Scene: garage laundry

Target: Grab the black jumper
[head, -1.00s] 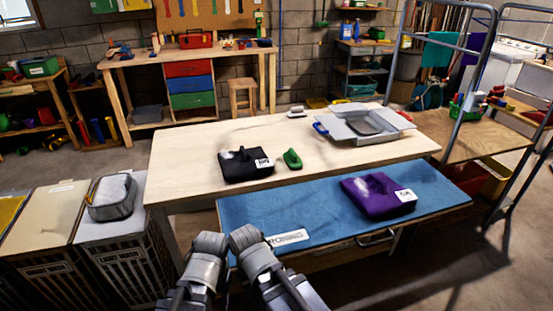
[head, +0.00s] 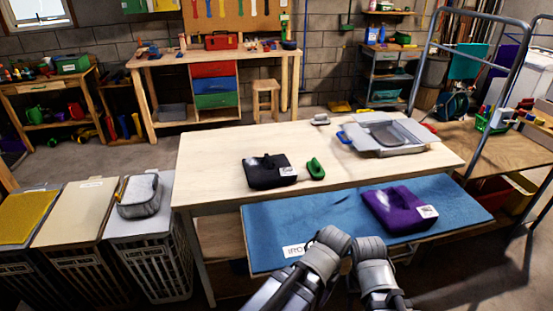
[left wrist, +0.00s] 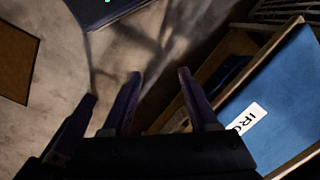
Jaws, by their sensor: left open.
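The black jumper (head: 268,172) lies folded on the pale wooden table (head: 215,160), left of its middle, with a white tag at its front right corner. My forearms reach in at the bottom middle of the head view, short of the table, and no fingers show there. In the left wrist view my left gripper (left wrist: 155,85) is open with nothing between its fingers, above the floor beside the blue board. The jumper does not show clearly in that view. My right gripper is out of view.
A small green object (head: 315,170) sits just right of the black jumper. A purple jumper (head: 400,209) lies on the lower blue ironing board (head: 320,215), in front of the table. A grey tray (head: 385,137) is at the table's right. Laundry bins (head: 150,250) stand left.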

